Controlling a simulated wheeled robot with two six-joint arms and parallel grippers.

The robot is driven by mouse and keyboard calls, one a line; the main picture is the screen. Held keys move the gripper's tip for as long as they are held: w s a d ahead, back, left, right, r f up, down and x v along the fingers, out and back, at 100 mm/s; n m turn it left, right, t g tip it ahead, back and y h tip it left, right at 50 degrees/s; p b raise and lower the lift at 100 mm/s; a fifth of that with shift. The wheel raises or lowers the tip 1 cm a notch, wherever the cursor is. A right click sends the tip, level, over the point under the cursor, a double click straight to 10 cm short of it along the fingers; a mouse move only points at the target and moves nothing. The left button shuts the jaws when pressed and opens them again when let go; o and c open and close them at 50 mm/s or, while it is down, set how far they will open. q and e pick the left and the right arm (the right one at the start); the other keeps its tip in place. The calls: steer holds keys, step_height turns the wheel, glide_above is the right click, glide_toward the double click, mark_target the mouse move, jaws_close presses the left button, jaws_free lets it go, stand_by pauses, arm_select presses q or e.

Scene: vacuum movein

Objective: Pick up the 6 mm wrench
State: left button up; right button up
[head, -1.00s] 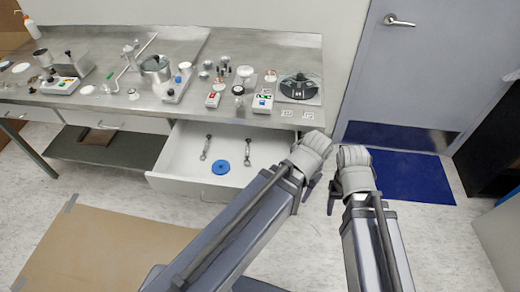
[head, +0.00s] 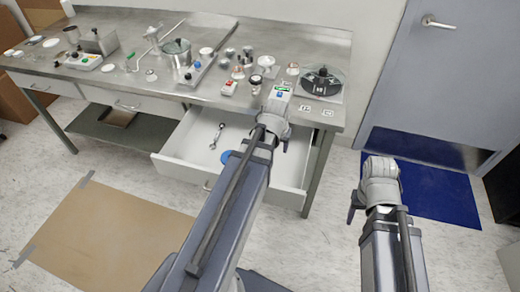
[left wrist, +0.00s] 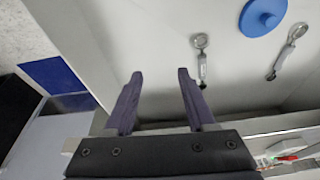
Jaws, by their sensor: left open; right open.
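Two metal wrenches lie in the open white drawer (head: 180,150). One wrench (head: 216,136) shows in the head view and at the right of the left wrist view (left wrist: 287,51). The other wrench (left wrist: 201,60) is hidden behind my left arm in the head view. It lies closer to my gripper in the left wrist view. I cannot read any size on either. My left gripper (head: 284,143) is over the drawer's right part; its two fingers (left wrist: 160,76) are open and empty, apart from both wrenches. My right gripper (head: 355,207) is open, right of the drawer.
A blue disc (left wrist: 262,17) lies in the drawer, partly behind my left arm in the head view (head: 229,158). The metal bench top (head: 130,90) above carries several lab items. A blue mat (head: 430,185) lies before the door; brown cardboard (head: 100,235) lies on the floor.

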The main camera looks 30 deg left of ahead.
arm_select(q)
steer(key=a, duration=0.3)
steer(key=a+n, duration=0.1)
steer(key=a, duration=0.1)
steer(key=w+a+f+n+t+b, duration=0.1)
steer(key=a, duration=0.2)
steer(key=shift+w+a+y, duration=0.1)
steer(key=shift+a+y, duration=0.2)
steer(key=shift+y, duration=0.1)
steer(key=b+x, duration=0.7)
steer(key=x, duration=0.1)
steer(key=shift+w+d, duration=0.1)
steer(key=shift+w, duration=0.05)
steer(key=shift+r, duration=0.1)
jaws_close()
